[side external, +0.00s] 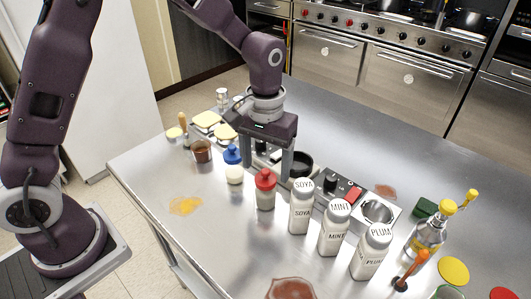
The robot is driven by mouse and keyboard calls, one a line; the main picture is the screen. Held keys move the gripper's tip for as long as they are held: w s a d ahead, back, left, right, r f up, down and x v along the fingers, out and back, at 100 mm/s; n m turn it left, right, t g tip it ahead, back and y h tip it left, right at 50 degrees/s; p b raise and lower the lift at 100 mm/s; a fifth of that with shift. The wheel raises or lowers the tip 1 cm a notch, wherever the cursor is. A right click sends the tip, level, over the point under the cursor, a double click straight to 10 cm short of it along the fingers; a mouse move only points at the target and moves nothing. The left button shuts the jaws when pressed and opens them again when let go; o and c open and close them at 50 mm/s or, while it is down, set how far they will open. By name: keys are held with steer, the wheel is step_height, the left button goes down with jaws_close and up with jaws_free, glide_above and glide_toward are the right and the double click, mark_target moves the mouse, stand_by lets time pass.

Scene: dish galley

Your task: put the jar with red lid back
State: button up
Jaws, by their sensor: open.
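The jar with red lid (265,190) stands upright on the steel counter in the side external view. A similar jar with a blue lid (233,166) stands to its left. My gripper (267,165) points down just above and behind the red lid in the picture, with its two fingers apart. I see nothing held between them. Whether the fingers straddle the lid or stand behind it cannot be told from this one view. The fingers and palm hide part of the counter behind them.
White shakers marked SOYA (302,207), MINT (335,229) and PLUM (371,253) stand close on the right. A black round container (301,161) is just behind. A brown cup (202,151) stands left. The counter (150,165) is mostly clear at front left, apart from a yellow spill (185,206).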

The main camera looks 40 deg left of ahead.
step_height(320, 180, up, 5)
steer(key=shift+f, duration=0.15)
steer(key=s+a+r+t, duration=0.2)
steer(key=s+a+r, duration=0.1)
steer(key=s+r, duration=0.3)
steer(key=s+a+r+m+t, duration=0.1)
steer(key=s+a+r, duration=0.1)
steer(key=s, duration=0.6)
steer(key=s+a+r+m+t, duration=0.2)
steer(key=s+r, duration=0.1)
steer(key=s, duration=0.5)
steer(key=shift+s+a+t, duration=0.25)
steer(key=shift+t, duration=0.05)
